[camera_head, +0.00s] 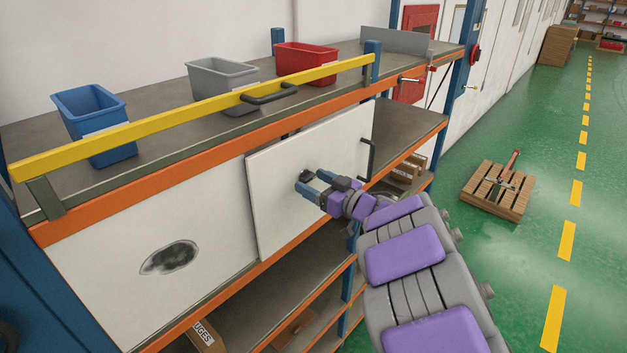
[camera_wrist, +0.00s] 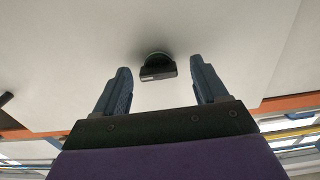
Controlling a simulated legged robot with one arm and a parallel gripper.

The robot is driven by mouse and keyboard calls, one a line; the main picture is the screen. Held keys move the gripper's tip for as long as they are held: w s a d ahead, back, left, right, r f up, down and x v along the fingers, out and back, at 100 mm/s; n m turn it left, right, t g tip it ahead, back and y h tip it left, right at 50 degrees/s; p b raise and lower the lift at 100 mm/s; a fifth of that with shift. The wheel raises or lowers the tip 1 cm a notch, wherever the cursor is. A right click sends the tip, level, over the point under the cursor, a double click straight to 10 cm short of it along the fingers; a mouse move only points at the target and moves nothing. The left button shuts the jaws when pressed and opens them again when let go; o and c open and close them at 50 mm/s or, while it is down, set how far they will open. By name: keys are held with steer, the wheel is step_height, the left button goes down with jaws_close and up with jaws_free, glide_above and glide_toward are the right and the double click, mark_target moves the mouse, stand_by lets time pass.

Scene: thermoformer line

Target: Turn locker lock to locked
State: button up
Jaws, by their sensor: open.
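The locker lock (camera_wrist: 157,66) is a small dark knob with a bar-shaped handle on a white locker door (camera_head: 281,207). In the wrist view the bar looks nearly level, tilted slightly. In the head view the lock (camera_head: 305,174) shows as a small dark spot just beyond my fingertips. My gripper (camera_head: 306,183) is open and faces the door. In the wrist view my gripper (camera_wrist: 160,76) has one blue finger on each side of the lock, with gaps between. Whether the fingertips touch the door is unclear. The lock's markings are too small to read.
A yellow rail (camera_head: 200,113) with a dark handle runs above the door. Blue (camera_head: 97,122), grey (camera_head: 222,80) and red (camera_head: 305,62) bins stand on the top shelf. A dark door handle (camera_head: 368,160) is at the door's right edge. A pallet (camera_head: 497,190) lies on the open green floor.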

steer(key=shift+w+a, duration=0.25)
steer(key=shift+a, duration=0.1)
steer(key=shift+d+r, duration=0.1)
steer(key=shift+d, duration=0.4)
steer(key=c, duration=0.3)
steer(key=shift+s+a, duration=0.15)
steer(key=shift+a, duration=0.05)
steer(key=c, duration=0.5)
steer(key=shift+d, duration=0.1)
steer(key=shift+c, duration=1.3)
